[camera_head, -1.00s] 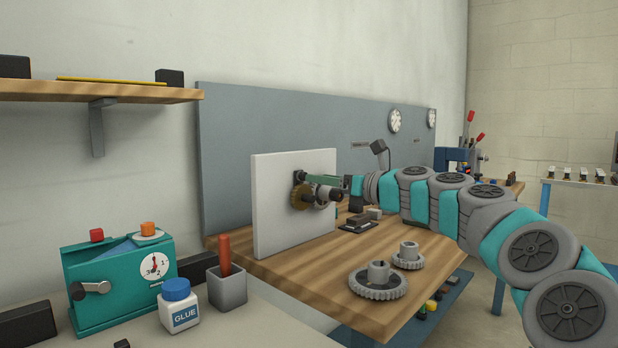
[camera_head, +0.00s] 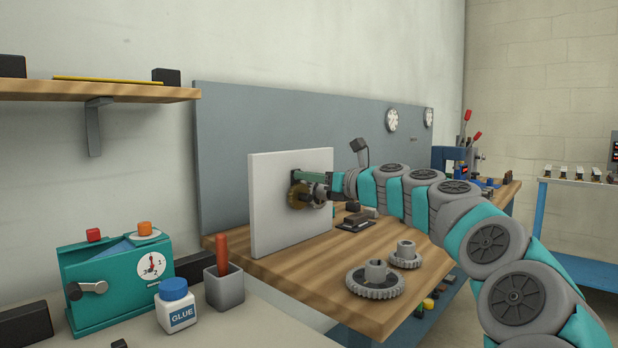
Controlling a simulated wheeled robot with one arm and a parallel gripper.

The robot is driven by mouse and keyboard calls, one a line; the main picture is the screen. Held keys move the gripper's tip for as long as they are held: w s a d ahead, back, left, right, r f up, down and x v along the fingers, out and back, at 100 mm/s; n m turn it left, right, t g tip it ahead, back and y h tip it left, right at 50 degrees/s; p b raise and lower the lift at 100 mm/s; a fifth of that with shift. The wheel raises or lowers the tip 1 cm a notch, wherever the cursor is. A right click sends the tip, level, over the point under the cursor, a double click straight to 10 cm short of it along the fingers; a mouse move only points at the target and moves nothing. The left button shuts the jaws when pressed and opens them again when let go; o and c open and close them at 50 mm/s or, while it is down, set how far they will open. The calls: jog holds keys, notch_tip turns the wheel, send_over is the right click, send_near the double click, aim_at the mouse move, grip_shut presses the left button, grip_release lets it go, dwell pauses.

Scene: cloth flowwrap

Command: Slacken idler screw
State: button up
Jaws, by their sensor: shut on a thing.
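A white upright panel (camera_head: 268,225) stands on the wooden bench and carries a small gear mechanism on its right face. A brass-coloured gear (camera_head: 299,195) sits there, with a green bar (camera_head: 310,178) above it and a grey round part beside it. My gripper (camera_head: 322,190) reaches in from the right and is shut at the front of this mechanism, on what seems to be the idler screw. The screw itself is hidden by the gripper and too small to make out.
Two loose grey gears, a large one (camera_head: 376,281) and a smaller one (camera_head: 405,256), lie on the wooden bench (camera_head: 300,283) below my arm. A teal box with a dial (camera_head: 122,279), a glue bottle (camera_head: 177,305) and a grey cup (camera_head: 224,287) stand at the front left.

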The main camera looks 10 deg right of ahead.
grip_shut()
jog(key=shift+r+n+p, duration=0.1)
jog(key=shift+n+p, duration=0.2)
jog(key=shift+p, duration=0.05)
jog(key=shift+n+p, duration=0.45)
jog(key=shift+n, duration=0.95)
jog(key=n+b, duration=0.1)
jog(key=n, duration=0.3)
jog(key=shift+n, duration=0.3)
jog(key=shift+a+n+b, duration=0.1)
jog(key=shift+n+b, duration=0.8)
jog(key=shift+n, duration=1.2)
